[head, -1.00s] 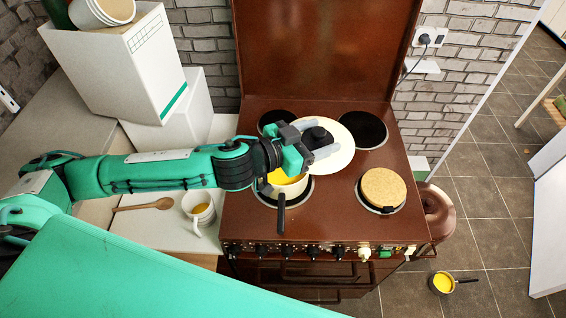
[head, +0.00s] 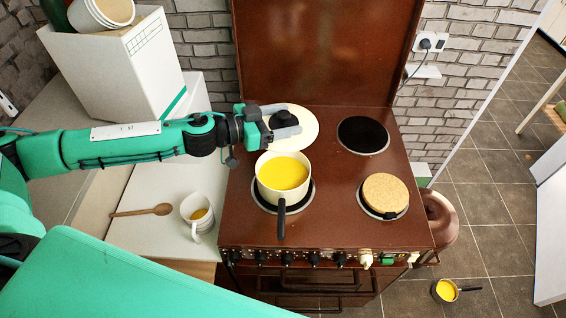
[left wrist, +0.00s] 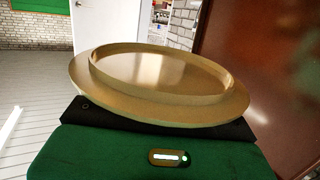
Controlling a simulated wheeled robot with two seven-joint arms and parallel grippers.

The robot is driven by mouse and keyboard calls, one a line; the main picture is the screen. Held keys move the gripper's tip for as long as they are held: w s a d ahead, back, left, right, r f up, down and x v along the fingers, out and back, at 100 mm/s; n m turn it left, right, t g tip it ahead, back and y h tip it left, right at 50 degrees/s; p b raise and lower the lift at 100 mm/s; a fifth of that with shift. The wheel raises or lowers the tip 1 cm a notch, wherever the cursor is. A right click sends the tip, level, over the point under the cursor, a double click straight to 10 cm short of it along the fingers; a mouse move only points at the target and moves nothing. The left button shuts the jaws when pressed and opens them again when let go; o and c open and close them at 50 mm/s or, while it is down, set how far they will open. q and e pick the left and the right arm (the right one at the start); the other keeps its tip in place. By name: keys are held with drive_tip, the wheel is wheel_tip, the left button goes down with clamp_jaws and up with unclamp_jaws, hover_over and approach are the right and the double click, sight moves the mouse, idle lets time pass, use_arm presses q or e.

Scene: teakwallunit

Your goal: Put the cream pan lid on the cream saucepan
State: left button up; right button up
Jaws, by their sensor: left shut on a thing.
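The cream pan lid (head: 304,118) is a pale disc with a black knob, over the back left part of the stove. My left gripper (head: 284,125) is shut on its knob. In the left wrist view the lid's rimmed underside (left wrist: 160,75) shows, tilted in the picture. The cream saucepan (head: 263,188) stands uncovered on the front left hotplate, with yellow contents and a black handle pointing to the front. The lid is behind the saucepan, not over its middle. My right gripper is not in view.
A cork mat (head: 384,193) lies on the front right hotplate; the back right hotplate (head: 363,135) is bare. A mug (head: 198,211) and a wooden spoon (head: 142,211) are on the left counter. A small pan with yellow contents (head: 446,290) is on the floor.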

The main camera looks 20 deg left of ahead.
use_arm(q)
wheel_tip(320, 180, down, 15)
drive_tip(key=b, duration=0.3)
drive_tip(key=shift+r, duration=0.15)
idle(0.3)
drive_tip(key=shift+f+b, duration=0.45)
drive_tip(key=shift+f, duration=0.15)
drive_tip(key=o, duration=1)
drive_tip(key=shift+o, duration=0.7)
drive_tip(key=shift+r, duration=0.15)
